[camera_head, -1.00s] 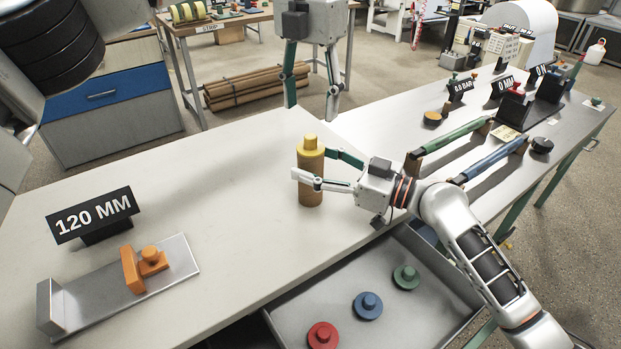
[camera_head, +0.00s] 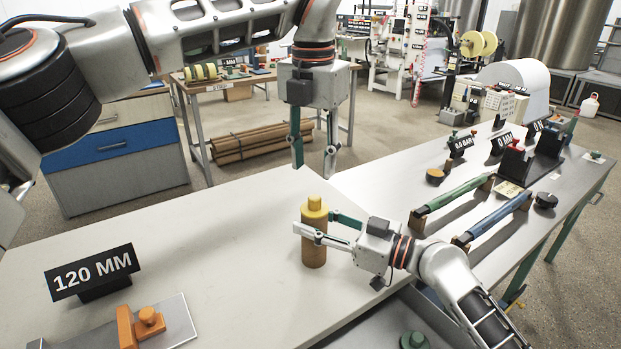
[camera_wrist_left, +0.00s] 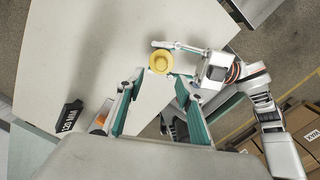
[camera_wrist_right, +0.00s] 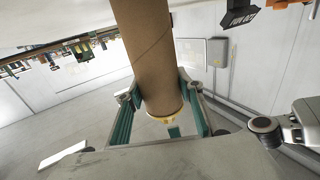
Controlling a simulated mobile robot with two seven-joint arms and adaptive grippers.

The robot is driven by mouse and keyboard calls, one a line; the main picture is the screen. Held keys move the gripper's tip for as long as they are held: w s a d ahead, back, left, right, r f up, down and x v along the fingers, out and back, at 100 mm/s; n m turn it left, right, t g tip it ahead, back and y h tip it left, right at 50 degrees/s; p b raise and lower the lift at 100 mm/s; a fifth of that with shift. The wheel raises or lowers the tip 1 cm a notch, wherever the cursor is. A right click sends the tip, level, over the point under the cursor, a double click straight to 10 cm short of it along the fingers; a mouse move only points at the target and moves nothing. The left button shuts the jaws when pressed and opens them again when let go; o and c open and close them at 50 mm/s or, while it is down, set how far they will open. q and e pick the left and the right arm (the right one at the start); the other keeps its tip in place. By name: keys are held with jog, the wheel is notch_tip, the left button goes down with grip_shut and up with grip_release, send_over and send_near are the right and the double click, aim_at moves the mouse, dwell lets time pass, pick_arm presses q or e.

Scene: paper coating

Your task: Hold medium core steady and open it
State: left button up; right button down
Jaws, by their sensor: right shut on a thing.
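The medium core is a brown cardboard tube (camera_head: 314,252) with a yellow cap (camera_head: 314,208) on top, standing upright on the white table. In the right wrist view the tube (camera_wrist_right: 148,60) runs between the fingers, with a yellow end (camera_wrist_right: 163,119) showing. The left wrist view shows the yellow cap (camera_wrist_left: 161,62) from above, beyond the open fingertips.
A "120 MM" sign (camera_head: 92,272) and an orange-stopped gauge (camera_head: 143,325) are at the front left of the table. Green (camera_head: 452,203) and blue (camera_head: 497,218) rollers rest at the right. An open drawer with a green knob (camera_head: 414,341) is below. The table's left middle is clear.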

aim_at(314, 197)
pick_arm(q)
jog(key=s+r+n+t+h, duration=0.1)
jog(key=s+r+n+t, duration=0.1)
jog(key=s+r+n, duration=0.15)
jog(key=shift+m, duration=0.45)
jog(key=x, duration=1.1)
jog(key=shift+w+a+f, duration=0.15)
jog(key=shift+w+a, duration=0.2)
jog(key=shift+w, duration=0.05)
grip_shut()
jog(key=shift+r, duration=0.25)
jog(key=shift+r, duration=0.9)
